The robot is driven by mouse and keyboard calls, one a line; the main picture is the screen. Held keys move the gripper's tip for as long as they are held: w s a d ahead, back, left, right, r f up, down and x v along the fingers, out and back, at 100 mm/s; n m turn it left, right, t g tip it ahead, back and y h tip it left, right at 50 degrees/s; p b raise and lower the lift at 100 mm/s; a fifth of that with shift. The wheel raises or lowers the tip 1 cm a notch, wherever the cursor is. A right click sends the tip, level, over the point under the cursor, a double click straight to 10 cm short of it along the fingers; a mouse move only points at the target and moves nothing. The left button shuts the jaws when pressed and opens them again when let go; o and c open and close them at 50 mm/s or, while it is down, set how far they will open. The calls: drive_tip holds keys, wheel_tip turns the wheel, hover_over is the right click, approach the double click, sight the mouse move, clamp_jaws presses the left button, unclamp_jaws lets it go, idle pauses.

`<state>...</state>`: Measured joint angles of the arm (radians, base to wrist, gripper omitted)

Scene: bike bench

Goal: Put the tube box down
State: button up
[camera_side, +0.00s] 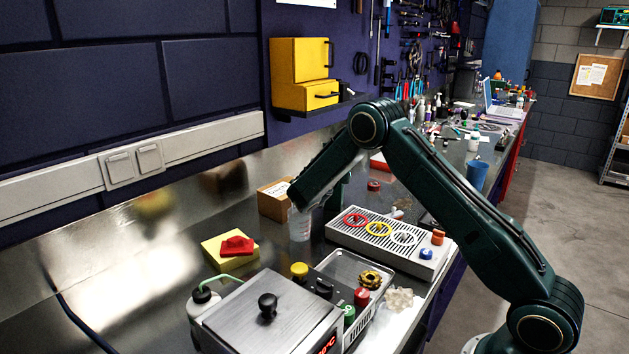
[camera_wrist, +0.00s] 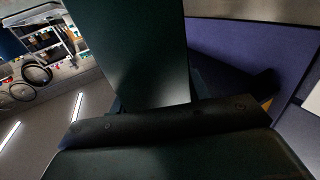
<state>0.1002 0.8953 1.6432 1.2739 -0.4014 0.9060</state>
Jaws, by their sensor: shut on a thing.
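The tube box, a brown cardboard box (camera_side: 272,203) with a white label, is in the side view at the end of my arm, near the back of the metal bench. My gripper (camera_side: 297,198) is at the box's right side and is shut on it. Its fingertips are mostly hidden by the arm and too small to make out. I cannot tell whether the box's underside touches the bench. In the wrist view, dark green parts fill the middle, and no box can be made out.
A translucent cup (camera_side: 299,226) stands just in front of the box. A slatted tray with coloured rings (camera_side: 346,240) is to the right. A yellow sponge with a red piece (camera_side: 222,258) and a steel heated unit (camera_side: 262,322) are nearer. Bare bench (camera_side: 150,265) lies left.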

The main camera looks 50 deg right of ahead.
drive_tip(key=shift+f, duration=0.1)
drive_tip(key=o, duration=1.3)
drive_tip(key=shift+a, duration=0.1)
drive_tip(key=shift+s+a, duration=0.15)
drive_tip(key=shift+a, duration=0.2)
drive_tip(key=shift+v, duration=0.9)
wheel_tip(320, 180, up, 6)
drive_tip(key=shift+s+f, duration=0.1)
drive_tip(key=shift+r, duration=0.75)
drive_tip(key=shift+a+r, duration=0.1)
